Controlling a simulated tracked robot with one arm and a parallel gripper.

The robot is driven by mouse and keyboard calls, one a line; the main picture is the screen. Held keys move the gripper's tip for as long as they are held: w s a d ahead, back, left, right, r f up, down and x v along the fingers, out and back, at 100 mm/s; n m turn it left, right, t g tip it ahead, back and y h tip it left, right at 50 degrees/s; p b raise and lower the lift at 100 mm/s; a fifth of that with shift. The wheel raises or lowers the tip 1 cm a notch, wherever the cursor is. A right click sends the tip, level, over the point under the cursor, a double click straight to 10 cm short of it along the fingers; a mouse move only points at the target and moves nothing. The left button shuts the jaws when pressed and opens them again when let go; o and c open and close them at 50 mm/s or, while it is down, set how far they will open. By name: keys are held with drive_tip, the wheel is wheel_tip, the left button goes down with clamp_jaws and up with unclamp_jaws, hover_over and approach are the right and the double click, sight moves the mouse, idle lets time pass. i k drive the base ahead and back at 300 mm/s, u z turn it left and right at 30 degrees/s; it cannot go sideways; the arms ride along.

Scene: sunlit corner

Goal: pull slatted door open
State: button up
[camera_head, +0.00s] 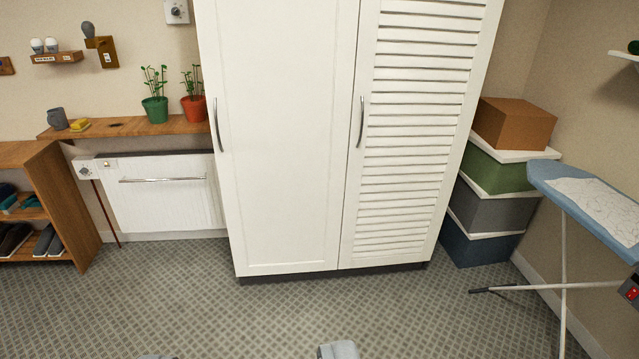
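The slatted door (415,150) is the right-hand door of a tall white wardrobe, with horizontal slats in a plain frame. It looks shut, flush beside the plain door. Its curved metal handle (361,122) is upright on the door's left edge. My gripper (247,353) shows only as two grey fingertips at the bottom edge of the picture, set wide apart with nothing visible between them. It is well short of the wardrobe and lower in the picture than the handle. The rest of the gripper is out of frame.
The plain white door (280,140) has its own handle (216,125). Stacked boxes (490,210) and an ironing board (590,200) stand on the right. A shoe shelf (60,205) and a ledge with potted plants (155,110) are left. The patterned floor (390,310) before the wardrobe is clear.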

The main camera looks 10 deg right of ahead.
sight(421, 67)
drive_tip(key=z, duration=0.1)
drive_tip(key=i, duration=1.25)
drive_tip(key=z, duration=0.25)
drive_tip(key=i, duration=1.8)
drive_tip(key=z, duration=0.25)
